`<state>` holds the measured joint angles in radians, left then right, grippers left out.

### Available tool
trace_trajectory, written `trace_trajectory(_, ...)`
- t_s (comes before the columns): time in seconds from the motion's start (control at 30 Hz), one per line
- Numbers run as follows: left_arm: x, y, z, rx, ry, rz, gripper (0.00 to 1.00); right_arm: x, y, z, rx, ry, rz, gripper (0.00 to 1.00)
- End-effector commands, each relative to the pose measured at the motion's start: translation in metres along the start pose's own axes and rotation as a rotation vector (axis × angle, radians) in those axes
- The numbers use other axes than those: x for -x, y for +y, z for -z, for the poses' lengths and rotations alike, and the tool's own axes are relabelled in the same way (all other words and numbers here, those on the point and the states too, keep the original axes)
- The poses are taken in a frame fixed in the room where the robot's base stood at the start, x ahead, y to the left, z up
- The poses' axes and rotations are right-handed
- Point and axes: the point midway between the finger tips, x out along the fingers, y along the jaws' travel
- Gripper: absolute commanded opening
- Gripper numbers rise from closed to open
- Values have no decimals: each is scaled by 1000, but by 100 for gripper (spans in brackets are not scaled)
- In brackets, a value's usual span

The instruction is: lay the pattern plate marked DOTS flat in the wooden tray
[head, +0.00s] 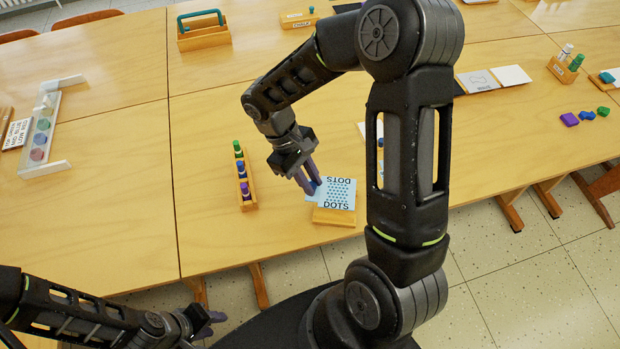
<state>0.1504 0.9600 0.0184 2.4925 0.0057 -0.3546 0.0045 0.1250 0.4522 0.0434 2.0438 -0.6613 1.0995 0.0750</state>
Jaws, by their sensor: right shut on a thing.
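The pattern plate marked DOTS (340,193) is light blue with dark dots and the word DOTS at two opposite edges, one upside down. My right gripper (308,184) is shut on the plate's left edge. A small wooden holder or tray (334,217) shows under the plate's near edge, at the table's front edge. The plate hides most of it, and I cannot tell whether the plate touches it or lies flat. My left gripper (208,320) is low at the lower left, off the table's front edge, away from the plate; its jaw opening is unclear.
A wooden rack (248,196) with green, blue and purple-topped pieces stands left of the plate. A wooden box with a teal handle (204,40) is at the back. A clear stand with coloured discs (42,130) is at far left. My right arm hides part of the table.

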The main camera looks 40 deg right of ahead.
Motion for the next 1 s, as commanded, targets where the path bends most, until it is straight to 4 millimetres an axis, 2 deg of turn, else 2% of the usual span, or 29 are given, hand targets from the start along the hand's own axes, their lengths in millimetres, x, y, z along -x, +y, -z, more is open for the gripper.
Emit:
trace_trajectory(0.5, -32, -10, 4, -7, 8, -10, 36, -44, -4, 18, 0, -1, 0, 0)
trace_trajectory(0.7, -37, -11, 4, -8, 10, -11, 36, -52, -4, 21, 0, 0, 0, 0)
trace_trajectory(1.0, -37, -11, 5, -8, 11, -11, 36, -52, -4, 22, 0, 0, 0, 0)
